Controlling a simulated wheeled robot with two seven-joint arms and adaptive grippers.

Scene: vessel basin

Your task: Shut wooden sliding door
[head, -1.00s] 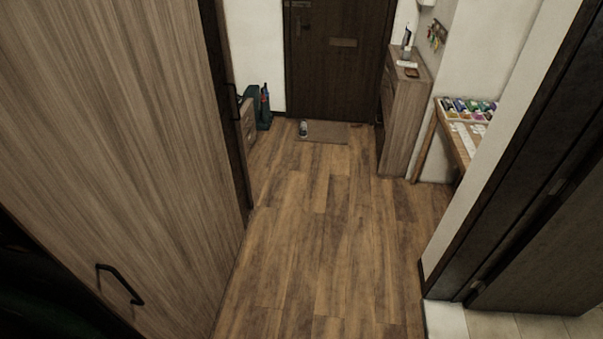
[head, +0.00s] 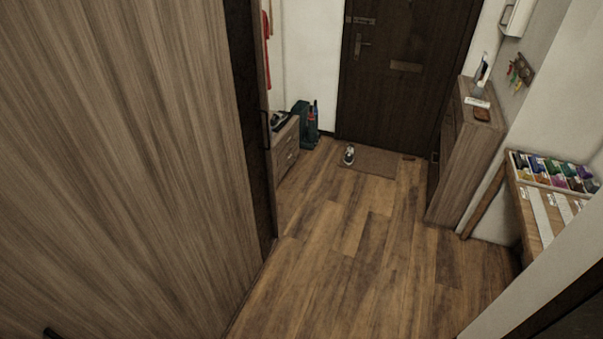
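The wooden sliding door (head: 120,150) appears as a large grey-brown panel filling the left side of the head view. Only the top of its black handle (head: 52,333) shows, at the lower left edge of the picture. A dark upright frame (head: 250,120) stands at the panel's far edge. I cannot tell how far the door is slid along its track. Neither of my grippers is in view.
A tall cabinet (head: 465,155) and a table with a colourful tray (head: 553,172) line the right.

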